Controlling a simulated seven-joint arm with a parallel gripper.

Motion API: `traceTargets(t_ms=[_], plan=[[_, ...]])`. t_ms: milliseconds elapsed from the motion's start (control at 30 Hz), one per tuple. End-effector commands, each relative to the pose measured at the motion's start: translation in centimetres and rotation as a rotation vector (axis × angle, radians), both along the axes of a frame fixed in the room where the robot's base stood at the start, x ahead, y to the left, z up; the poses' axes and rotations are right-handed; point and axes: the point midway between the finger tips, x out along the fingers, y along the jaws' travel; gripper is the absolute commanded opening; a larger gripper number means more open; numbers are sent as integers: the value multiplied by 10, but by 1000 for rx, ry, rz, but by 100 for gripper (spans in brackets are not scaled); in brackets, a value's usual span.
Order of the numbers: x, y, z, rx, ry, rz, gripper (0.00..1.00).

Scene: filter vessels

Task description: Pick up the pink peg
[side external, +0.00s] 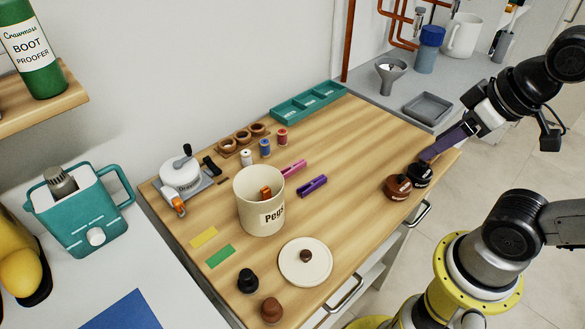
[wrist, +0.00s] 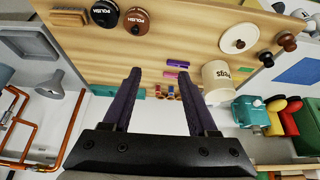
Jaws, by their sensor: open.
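The pink peg (side external: 293,167) lies on the wooden worktop, just right of the cream jar labelled Pegs (side external: 262,205). A purple peg (side external: 312,187) lies close in front of it. In the wrist view the pink peg (wrist: 170,75) shows small and far off between my fingers, near the right finger, with the purple peg (wrist: 178,63) above it. My gripper (side external: 428,155) is open and empty. It hangs by the right end of the worktop near the polish tins, well away from the pink peg. In the wrist view my two dark purple fingers (wrist: 159,75) are spread apart.
An orange peg (side external: 265,192) stands in the jar. Thread spools (side external: 265,147) and a teal tray (side external: 308,102) are behind the pegs. A cream lid (side external: 305,261) lies in front. Polish tins (side external: 397,187) stand at the right edge. The worktop between pegs and tins is clear.

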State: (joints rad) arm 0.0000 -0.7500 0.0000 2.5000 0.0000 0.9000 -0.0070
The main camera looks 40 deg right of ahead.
Motion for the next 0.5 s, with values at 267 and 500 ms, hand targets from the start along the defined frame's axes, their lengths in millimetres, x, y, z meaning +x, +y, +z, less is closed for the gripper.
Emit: traceTargets(t_ms=[267,500], plan=[[7,0,20,-136,-14,249,59],[64,5,63,-316,34,636,59]])
